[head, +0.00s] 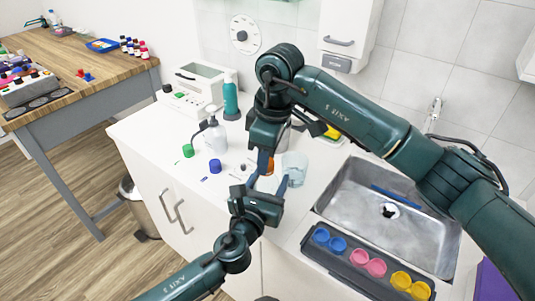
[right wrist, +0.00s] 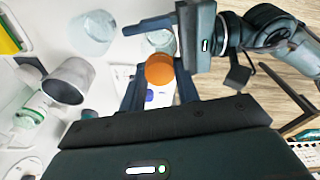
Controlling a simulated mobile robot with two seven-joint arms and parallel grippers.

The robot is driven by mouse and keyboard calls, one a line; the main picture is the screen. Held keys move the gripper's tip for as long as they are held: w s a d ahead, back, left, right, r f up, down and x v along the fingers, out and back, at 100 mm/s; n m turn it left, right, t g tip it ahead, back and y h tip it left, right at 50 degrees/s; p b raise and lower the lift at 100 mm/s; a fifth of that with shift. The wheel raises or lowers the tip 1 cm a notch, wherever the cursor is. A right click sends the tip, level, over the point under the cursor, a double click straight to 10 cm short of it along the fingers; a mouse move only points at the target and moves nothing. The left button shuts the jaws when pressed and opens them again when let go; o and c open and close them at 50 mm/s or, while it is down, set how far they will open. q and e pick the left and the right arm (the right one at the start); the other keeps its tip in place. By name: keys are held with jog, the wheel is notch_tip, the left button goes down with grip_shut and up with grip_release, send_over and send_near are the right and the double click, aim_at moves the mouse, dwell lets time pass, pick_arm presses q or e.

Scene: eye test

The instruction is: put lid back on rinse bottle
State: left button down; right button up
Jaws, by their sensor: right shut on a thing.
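My right gripper (head: 268,162) is shut on an orange lid (right wrist: 160,70); the lid also shows in the head view (head: 270,167), partly covered by the fingers. My left gripper (head: 268,182), coming from below, has its fingers apart around a clear rinse bottle, and seems shut on it. The bottle (right wrist: 158,43) shows in the right wrist view just beyond the lid, its top partly covered by it. Lid and bottle are close together above the counter's front part; I cannot tell whether they touch.
A pale clear vessel (head: 295,166) stands on the white counter (head: 150,140) just right of the grippers. A green cap (head: 188,150), a blue cap (head: 214,166), a pump bottle (head: 215,136) and a teal bottle (head: 231,98) stand left. The sink (head: 370,220) and a colored-cup tray (head: 345,268) lie right.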

jog(key=shift+s+r+m, duration=0.1)
jog(key=shift+s+m, duration=0.05)
jog(key=shift+m, duration=0.35)
jog(key=o, duration=0.9)
jog(key=shift+d, duration=0.15)
jog(key=shift+r, duration=2.2)
jog(key=shift+c, duration=0.2)
